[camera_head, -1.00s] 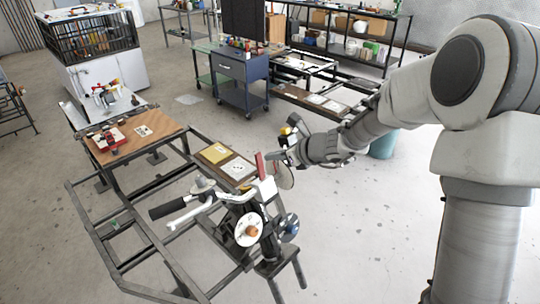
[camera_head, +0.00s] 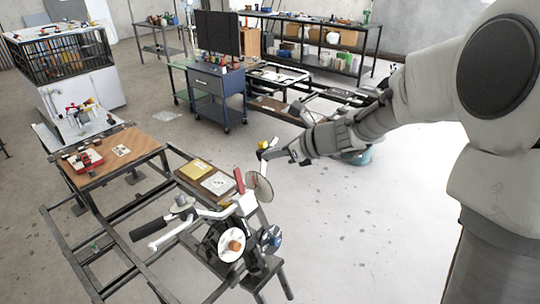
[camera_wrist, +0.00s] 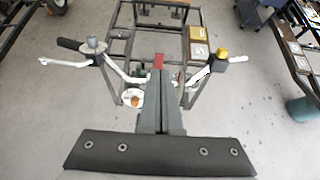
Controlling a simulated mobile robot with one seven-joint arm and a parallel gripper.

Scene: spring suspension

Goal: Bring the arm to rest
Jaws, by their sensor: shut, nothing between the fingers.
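My gripper (camera_head: 272,153) is at the end of my arm, which reaches in from the right in the head view. It is behind and above the handlebar rig in that picture. In the wrist view its two grey fingers (camera_wrist: 160,100) lie together, with nothing between them. The rig has a handlebar with a black grip (camera_head: 148,230), a white disc (camera_head: 231,245) and a red part (camera_head: 240,181). In the wrist view the red part (camera_wrist: 159,61) shows just beyond the fingertips; I cannot tell the gap. The fingers hide the rig's middle there.
A dark metal frame (camera_head: 95,245) carries the rig, with a yellow tray (camera_head: 194,169) beside it. A wooden table (camera_head: 130,165) stands at left, a blue cart (camera_head: 217,95) behind. A teal bin (camera_head: 358,158) is partly behind my arm. Floor at front right is clear.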

